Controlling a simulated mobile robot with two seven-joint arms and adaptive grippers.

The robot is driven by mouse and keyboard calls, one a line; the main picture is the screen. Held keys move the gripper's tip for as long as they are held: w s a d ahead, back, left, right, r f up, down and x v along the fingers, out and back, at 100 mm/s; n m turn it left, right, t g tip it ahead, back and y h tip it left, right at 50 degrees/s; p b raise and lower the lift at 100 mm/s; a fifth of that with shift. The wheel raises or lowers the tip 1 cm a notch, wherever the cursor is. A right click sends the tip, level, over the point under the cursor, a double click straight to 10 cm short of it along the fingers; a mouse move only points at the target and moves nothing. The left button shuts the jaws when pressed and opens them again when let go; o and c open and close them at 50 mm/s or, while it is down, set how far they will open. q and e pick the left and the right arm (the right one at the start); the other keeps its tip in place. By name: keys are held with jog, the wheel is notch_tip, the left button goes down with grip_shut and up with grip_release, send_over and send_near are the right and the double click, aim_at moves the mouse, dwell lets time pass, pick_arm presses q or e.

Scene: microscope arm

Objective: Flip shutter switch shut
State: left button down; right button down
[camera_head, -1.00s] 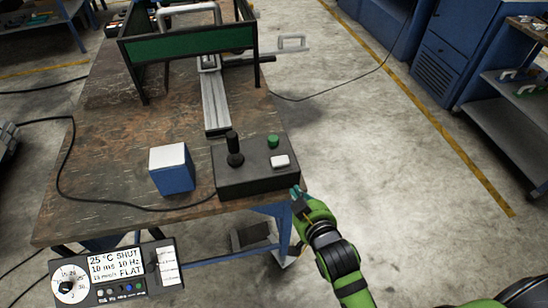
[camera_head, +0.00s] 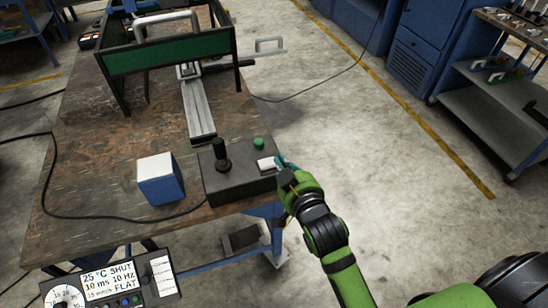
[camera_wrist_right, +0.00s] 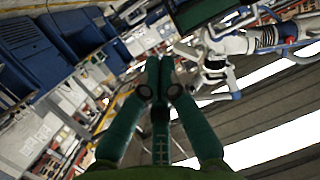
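A dark control box (camera_head: 238,184) sits at the near right corner of the table. It carries a black joystick (camera_head: 221,156), a green button (camera_head: 259,143) and a white rocker switch (camera_head: 265,164), which I take as the shutter switch. My right gripper (camera_head: 283,163) is at the box's right edge, its teal fingertips close beside the switch; contact cannot be told. In the right wrist view its fingers (camera_wrist_right: 163,78) come together with nothing seen held. A display panel (camera_head: 108,279) at lower left reads SHUT. My left gripper is not in view.
A blue and white cube (camera_head: 160,180) stands left of the box on the wooden table (camera_head: 100,180). A green-panelled frame (camera_head: 165,55) and a metal rail (camera_head: 198,110) lie behind. A black cable runs along the tabletop.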

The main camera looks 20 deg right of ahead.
send_over(267, 164)
jog(key=s+d, duration=0.2)
jog(key=shift+w+a+f+p, duration=0.1)
jog(key=shift+a+f+p, duration=0.1)
jog(key=shift+f+p, duration=0.35)
jog(key=f, duration=0.3)
jog(key=shift+w+f, duration=0.25)
jog(key=shift+w, duration=0.05)
jog(key=shift+f, duration=0.5)
